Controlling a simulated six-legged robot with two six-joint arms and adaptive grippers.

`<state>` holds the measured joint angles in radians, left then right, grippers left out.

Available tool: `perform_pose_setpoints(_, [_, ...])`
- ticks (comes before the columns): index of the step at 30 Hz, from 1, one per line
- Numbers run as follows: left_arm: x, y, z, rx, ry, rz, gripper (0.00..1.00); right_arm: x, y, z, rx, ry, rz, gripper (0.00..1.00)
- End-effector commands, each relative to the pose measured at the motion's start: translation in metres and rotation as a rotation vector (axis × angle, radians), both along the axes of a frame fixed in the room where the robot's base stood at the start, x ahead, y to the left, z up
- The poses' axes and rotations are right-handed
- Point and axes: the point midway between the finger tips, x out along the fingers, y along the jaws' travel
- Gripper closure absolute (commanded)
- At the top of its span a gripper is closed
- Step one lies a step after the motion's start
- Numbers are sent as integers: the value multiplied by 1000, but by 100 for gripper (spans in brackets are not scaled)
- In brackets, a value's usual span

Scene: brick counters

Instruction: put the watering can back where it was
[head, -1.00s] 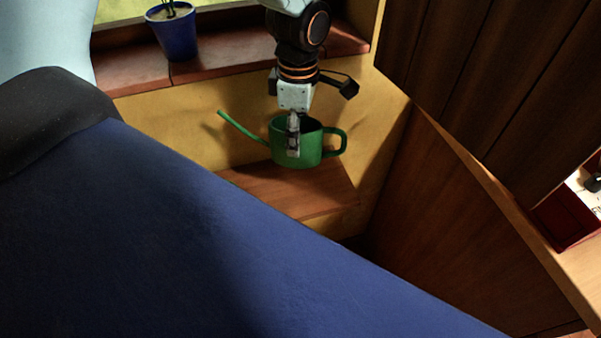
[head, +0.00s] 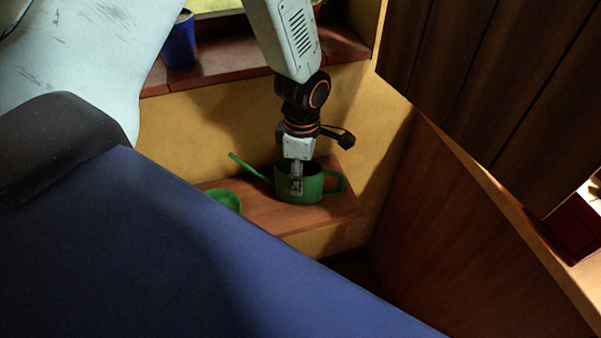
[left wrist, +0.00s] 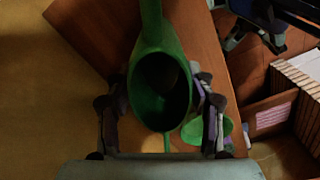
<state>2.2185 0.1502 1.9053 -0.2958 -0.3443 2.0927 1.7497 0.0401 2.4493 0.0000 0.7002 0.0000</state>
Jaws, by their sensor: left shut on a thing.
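The green watering can (head: 317,191) is upright at the wooden shelf (head: 285,219) in the corner, spout to the left and handle to the right in the head view. My left gripper (head: 297,186) reaches down from above and is shut on the can's body. In the left wrist view the can (left wrist: 152,42) sits between the two fingers (left wrist: 162,108), its opening facing the camera. The can's base is at or just above the shelf; I cannot tell if it touches. My right gripper is not in view.
A small green dish or pot (head: 228,199) is on the shelf left of the can. A blue pot (head: 180,42) stands on the window sill (head: 225,62) above. The dark wooden cabinet (head: 470,85) is close on the right. A large blue surface (head: 180,260) fills the foreground.

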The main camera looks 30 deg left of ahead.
Motion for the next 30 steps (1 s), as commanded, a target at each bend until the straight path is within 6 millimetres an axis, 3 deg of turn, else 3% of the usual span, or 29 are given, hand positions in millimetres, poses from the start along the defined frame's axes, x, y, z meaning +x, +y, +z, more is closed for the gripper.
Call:
perform_pose_setpoints(7, [1, 0, -4, 0, -2, 0, 100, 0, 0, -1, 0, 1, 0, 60])
perform_pose_setpoints(8, [0, 0, -4, 0, -1, 0, 43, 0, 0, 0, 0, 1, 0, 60])
perform_pose_setpoints(15, [0, 0, -3, 0, -1, 0, 23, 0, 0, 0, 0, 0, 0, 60])
perform_pose_setpoints(25, [0, 0, -2, 0, 0, 0, 22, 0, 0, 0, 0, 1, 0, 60])
perform_pose_setpoints(30, [1, 0, 17, 0, -4, 0, 22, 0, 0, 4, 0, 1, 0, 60])
